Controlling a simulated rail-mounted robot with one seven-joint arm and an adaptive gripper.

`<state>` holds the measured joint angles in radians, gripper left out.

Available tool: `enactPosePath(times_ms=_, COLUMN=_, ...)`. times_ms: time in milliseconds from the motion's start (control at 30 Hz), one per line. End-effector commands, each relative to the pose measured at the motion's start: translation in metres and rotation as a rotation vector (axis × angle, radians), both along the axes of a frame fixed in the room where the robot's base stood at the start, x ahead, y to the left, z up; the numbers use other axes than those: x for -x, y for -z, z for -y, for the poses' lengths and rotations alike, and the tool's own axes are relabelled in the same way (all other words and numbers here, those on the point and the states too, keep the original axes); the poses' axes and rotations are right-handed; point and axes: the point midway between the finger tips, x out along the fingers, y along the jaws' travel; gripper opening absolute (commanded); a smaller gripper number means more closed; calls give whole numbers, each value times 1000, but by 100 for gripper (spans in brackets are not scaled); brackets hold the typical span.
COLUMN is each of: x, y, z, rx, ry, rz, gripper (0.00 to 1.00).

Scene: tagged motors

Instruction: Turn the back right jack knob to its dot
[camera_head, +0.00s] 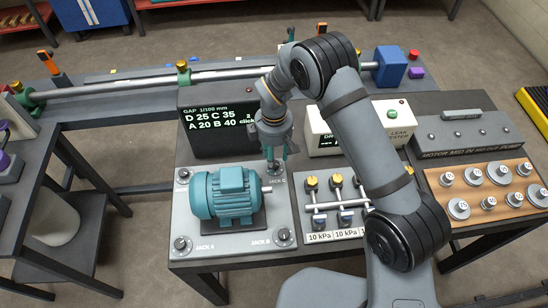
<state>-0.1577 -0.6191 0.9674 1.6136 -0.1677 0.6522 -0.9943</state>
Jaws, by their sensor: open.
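The back right jack knob (274,168) stands at the back right corner of the light grey base plate (240,252), by a label that seems to read JACK C. My gripper (276,155) points down right over this knob, with its teal fingers apart. The fingers partly cover the knob, so I cannot tell whether they touch it. Its dot is too small to make out. A teal motor (226,194) sits on the plate to the left of my gripper, its shaft pointing right.
Other jack knobs stand at the back left (183,174), front left (181,244) and front right (284,236). A dark display (217,124) behind the motor reads D 25, C 35, A 20, B 40. A valve manifold (338,204) stands to the right, close to my arm.

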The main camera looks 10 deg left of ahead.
Motion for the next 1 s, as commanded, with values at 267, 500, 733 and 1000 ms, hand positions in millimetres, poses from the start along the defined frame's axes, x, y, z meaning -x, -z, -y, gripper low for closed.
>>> enactPosePath(times_ms=267, x=0, y=20, z=0, rx=-1, ry=0, rz=1, gripper=43)
enactPosePath(times_ms=500, x=-1, y=20, z=0, rx=-1, ry=1, rz=2, gripper=43)
enactPosePath(times_ms=733, x=-1, y=20, z=0, rx=-1, ry=1, rz=1, gripper=29)
enactPosePath(times_ms=1000, x=-1, y=20, z=0, rx=-1, ry=1, rz=1, gripper=13)
